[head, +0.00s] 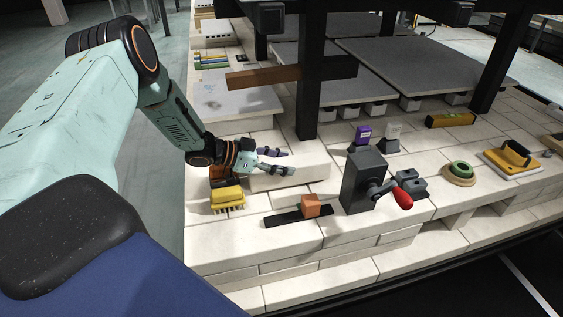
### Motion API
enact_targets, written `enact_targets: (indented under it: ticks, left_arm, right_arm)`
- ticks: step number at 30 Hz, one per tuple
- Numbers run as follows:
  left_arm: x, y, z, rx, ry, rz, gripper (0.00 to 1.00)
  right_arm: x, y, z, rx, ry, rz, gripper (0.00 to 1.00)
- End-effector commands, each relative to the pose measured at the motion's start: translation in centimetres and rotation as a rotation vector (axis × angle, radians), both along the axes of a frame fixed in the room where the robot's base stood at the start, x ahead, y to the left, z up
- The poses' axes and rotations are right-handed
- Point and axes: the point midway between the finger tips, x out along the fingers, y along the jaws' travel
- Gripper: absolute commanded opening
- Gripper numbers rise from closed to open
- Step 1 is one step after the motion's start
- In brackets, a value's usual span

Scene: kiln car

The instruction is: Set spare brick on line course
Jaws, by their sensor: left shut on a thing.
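My left gripper (283,161) reaches in from the left, low over the pale brick deck, with one finger behind and one in front. It is shut on a cream brick (312,171), whose right part sticks out past the fingertips. The fingers hide part of the brick, and I cannot tell whether it touches the deck. The cream brick course (345,245) along the front edge is made of similar blocks. No line is clear enough to make out on it. My right gripper is not in view.
A yellow brush (228,197) lies just left of the brick. An orange block (311,206) sits on a dark strip (284,217) in front. A grey box with a red-handled lever (363,182) stands to the right. A dark post (307,95) rises behind.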

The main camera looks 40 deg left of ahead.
Motion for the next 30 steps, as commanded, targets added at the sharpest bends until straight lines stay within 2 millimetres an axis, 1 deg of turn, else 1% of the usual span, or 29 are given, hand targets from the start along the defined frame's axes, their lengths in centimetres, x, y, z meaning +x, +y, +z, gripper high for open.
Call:
enact_targets:
  ticks: [30]
  left_arm:
    - [0.1,0.0,-0.8,-0.001,-0.004,-0.001,0.0]
  right_arm:
    - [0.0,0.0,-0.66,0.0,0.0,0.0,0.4]
